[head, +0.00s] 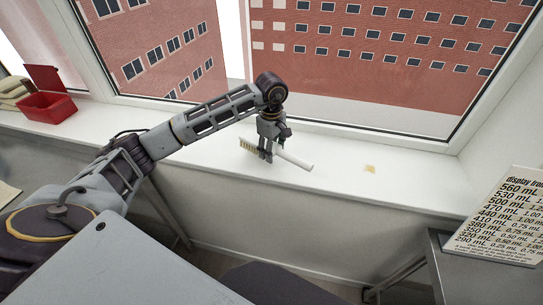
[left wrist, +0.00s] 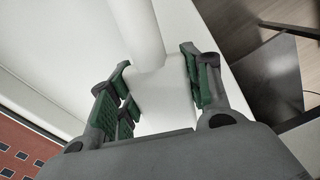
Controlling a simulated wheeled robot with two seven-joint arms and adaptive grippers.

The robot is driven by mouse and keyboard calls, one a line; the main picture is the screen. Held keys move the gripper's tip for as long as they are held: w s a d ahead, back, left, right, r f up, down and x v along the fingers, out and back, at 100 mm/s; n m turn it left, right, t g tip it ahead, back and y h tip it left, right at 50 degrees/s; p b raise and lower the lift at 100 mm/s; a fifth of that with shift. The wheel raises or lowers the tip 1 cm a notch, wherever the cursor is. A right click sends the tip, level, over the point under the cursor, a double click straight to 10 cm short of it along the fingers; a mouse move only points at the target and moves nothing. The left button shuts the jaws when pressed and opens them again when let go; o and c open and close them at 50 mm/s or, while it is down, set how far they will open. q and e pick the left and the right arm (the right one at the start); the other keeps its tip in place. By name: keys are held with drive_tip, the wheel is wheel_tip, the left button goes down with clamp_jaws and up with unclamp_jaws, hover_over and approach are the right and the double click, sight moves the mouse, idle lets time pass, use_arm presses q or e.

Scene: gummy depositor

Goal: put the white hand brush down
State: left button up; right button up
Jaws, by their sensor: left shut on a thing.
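The white hand brush (head: 294,159) is in my left gripper (head: 267,153), at the white window sill (head: 215,150) in the head view. Its white handle points right and its yellowish bristles (head: 251,147) show on the left. In the left wrist view the white brush (left wrist: 160,95) lies between the green finger pads of my left gripper (left wrist: 160,90), which are shut on it. The brush is on or just above the sill; I cannot tell whether it touches. My right gripper is not in view.
A yellowish crumb patch (head: 370,169) lies on the sill to the right of the brush. A red open box (head: 47,106) stands at the far left. A printed sign (head: 500,215) stands at the right. The sill around the brush is otherwise clear, with the window behind.

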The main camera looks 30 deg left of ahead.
use_arm(q)
drive_tip(key=shift+f+p, duration=0.3)
drive_tip(key=shift+f, duration=1.35)
drive_tip(key=shift+f, duration=0.15)
drive_tip(key=o, duration=0.9)
drive_tip(key=shift+o, duration=1.2)
drive_tip(key=shift+r, duration=0.25)
drive_tip(key=shift+r, duration=0.3)
drive_tip(key=shift+r+b, duration=1.15)
drive_tip(key=shift+r, duration=4.5)
